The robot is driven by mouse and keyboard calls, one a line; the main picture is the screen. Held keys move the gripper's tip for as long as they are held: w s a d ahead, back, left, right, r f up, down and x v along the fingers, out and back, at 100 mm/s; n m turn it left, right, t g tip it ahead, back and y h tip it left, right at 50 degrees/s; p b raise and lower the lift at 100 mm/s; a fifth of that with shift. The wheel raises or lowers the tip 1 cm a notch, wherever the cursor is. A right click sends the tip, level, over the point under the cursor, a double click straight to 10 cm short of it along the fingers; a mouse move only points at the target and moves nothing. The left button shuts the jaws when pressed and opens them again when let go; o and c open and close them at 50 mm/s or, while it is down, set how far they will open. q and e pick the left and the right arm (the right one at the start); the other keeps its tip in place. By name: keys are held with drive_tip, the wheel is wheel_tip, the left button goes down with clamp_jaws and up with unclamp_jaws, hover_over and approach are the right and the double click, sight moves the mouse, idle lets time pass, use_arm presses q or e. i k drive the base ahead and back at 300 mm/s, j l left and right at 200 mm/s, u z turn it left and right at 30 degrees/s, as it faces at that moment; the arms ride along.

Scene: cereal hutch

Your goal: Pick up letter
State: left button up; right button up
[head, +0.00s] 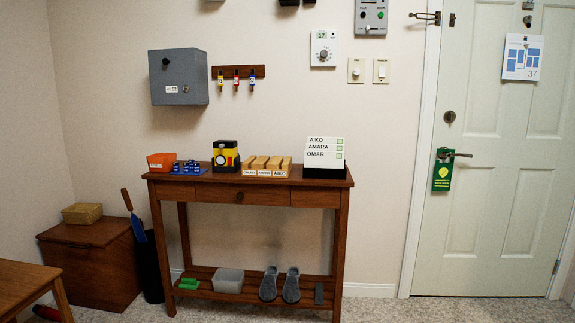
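No letter can be made out for certain in the head view. Three wooden holders with name labels (263,167) stand side by side on the brown console table (239,196); the right one seems to read AIKO. A white board in a black base (325,152) lists AIKO, AMARA and OMAR beside green boxes, at the table's right end. Neither of my grippers is in view.
An orange bin (161,162), blue items (187,167) and a yellow-black box (226,155) share the tabletop. A grey wall box (179,77) hangs above. A wooden chest (90,262) stands left; the door (495,200) is right.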

sight(311, 159)
drive_tip(key=i+l+u, duration=0.15)
drive_tip(key=u, duration=0.3)
drive_tip(key=i+l+u, duration=0.1)
drive_tip(key=u, duration=0.3)
drive_tip(key=l+u, duration=0.3)
drive_tip(key=u, duration=0.15)
drive_tip(key=l+u, duration=0.25)
drive_tip(key=u, duration=0.15)
drive_tip(key=i, duration=0.05)
